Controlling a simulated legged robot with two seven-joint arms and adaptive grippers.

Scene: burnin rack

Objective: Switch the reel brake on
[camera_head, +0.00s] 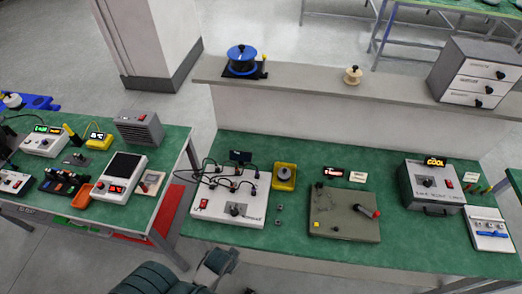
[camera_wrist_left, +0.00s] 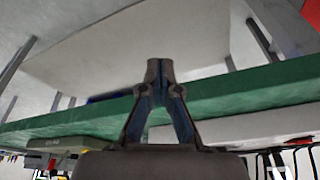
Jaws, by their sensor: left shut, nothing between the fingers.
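A blue reel (camera_head: 242,54) with a dark knob on top sits on a black base on the raised shelf at the back left. A small dark part with a yellow mark sticks out at the base's right side; I cannot tell whether it is the reel brake or how it is set. My left gripper (camera_wrist_left: 160,70) shows in the left wrist view with its fingers together and nothing between them, in front of a green table edge. In the head view my left arm is low at the front, well away from the reel. My right gripper is not in view.
The raised shelf (camera_head: 310,83) also bears a small cream spool (camera_head: 352,75) and a grey drawer cabinet (camera_head: 476,73). Below it, the green bench holds a white wired box (camera_head: 230,207), a olive panel with a red-tipped lever (camera_head: 343,215) and a grey case (camera_head: 432,186).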

